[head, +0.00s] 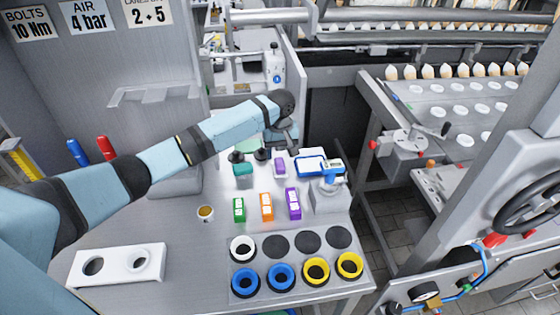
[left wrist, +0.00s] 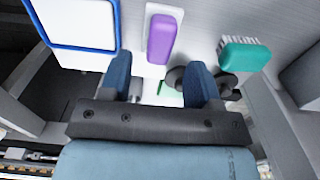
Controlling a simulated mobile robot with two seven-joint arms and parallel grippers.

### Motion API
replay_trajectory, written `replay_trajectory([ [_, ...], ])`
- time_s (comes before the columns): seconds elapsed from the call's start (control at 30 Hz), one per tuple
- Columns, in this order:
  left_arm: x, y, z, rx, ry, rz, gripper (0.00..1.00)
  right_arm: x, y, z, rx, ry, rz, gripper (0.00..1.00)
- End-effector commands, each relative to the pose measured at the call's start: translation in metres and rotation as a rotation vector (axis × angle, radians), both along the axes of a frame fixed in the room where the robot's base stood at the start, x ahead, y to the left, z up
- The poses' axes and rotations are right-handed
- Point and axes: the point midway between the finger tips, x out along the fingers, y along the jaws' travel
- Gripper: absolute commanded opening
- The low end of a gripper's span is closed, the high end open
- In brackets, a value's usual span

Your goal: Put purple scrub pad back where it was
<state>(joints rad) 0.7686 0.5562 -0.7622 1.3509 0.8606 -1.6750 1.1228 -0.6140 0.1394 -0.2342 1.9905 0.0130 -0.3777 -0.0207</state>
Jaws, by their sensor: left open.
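The purple scrub pad (head: 280,165) lies on a small white plate at the back of the steel table. In the left wrist view the pad (left wrist: 166,38) shows whole, lying along the pale plate (left wrist: 151,12). My left gripper (head: 286,137) is just behind the pad in the head view. In the left wrist view my gripper (left wrist: 160,78) is open, its two blue-grey fingers apart and nothing between them. The pad is beyond the fingertips, apart from them. My right gripper is in neither view.
A teal brush (head: 243,169) and dark round knobs stand left of the pad. A blue-framed white tray (head: 311,164) and a blue device (head: 333,168) are to its right. Green, orange (head: 266,206) and purple boxes lie in front. Coloured rings (head: 281,277) sit nearer.

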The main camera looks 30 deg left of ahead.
Motion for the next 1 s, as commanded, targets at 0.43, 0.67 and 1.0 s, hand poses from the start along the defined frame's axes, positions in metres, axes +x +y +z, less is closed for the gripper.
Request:
replay_trajectory([
  [0.43, 0.0, 0.0, 0.07, 0.001, -0.001, 0.001, 0.57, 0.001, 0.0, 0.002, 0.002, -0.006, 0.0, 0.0],
  [0.67, 0.0, 0.0, 0.073, 0.001, 0.001, 0.001, 0.57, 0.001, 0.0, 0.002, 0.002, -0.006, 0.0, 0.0],
  [1.0, 0.0, 0.0, 0.074, 0.001, 0.001, 0.001, 0.57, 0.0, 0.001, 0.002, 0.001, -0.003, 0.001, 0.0],
])
